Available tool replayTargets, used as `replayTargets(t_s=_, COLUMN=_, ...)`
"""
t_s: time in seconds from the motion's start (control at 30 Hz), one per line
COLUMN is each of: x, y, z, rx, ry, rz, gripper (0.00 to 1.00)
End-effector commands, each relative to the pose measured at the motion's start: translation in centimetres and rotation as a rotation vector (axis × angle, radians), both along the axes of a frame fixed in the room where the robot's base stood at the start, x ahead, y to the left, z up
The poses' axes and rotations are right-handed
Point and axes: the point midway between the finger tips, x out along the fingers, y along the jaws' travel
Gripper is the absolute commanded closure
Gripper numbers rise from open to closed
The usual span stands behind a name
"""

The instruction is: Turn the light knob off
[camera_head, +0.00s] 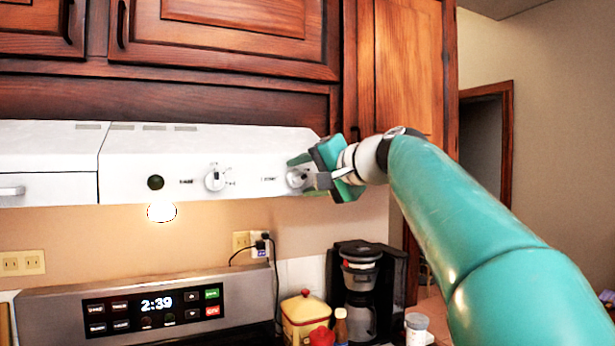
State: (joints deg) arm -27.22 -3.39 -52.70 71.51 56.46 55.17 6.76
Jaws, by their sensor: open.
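A white range hood (130,165) carries two round white knobs on its front. The right knob (297,177) is at the hood's right end, and its small label is too blurred to read surely. The left knob (215,178) stands apart, nearer the middle. A bulb (161,212) under the hood is lit. My gripper (305,171), teal and grey, is open at the right knob, with its fingers close about it. I cannot tell whether they touch it. The fingers partly cover the knob, so its turn position is unclear.
Dark wood cabinets (220,45) are above the hood. Below are a stove panel (155,305) with a lit clock, a yellow canister (305,315) and a black coffee maker (365,290). Cords hang from the wall outlet (260,242). My teal arm fills the lower right.

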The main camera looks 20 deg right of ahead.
Motion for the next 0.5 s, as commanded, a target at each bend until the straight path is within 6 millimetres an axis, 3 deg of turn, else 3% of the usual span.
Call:
replayTargets(t_s=0.2, x=-0.02, y=-0.03, z=0.02, rx=0.0, ry=-0.001, rz=-0.001, gripper=0.51)
replayTargets(t_s=0.4, x=-0.03, y=-0.05, z=0.01, rx=0.0, ry=-0.001, rz=-0.001, gripper=0.9)
replayTargets(t_s=0.5, x=-0.03, y=-0.05, z=0.01, rx=0.0, ry=-0.001, rz=-0.001, gripper=0.92)
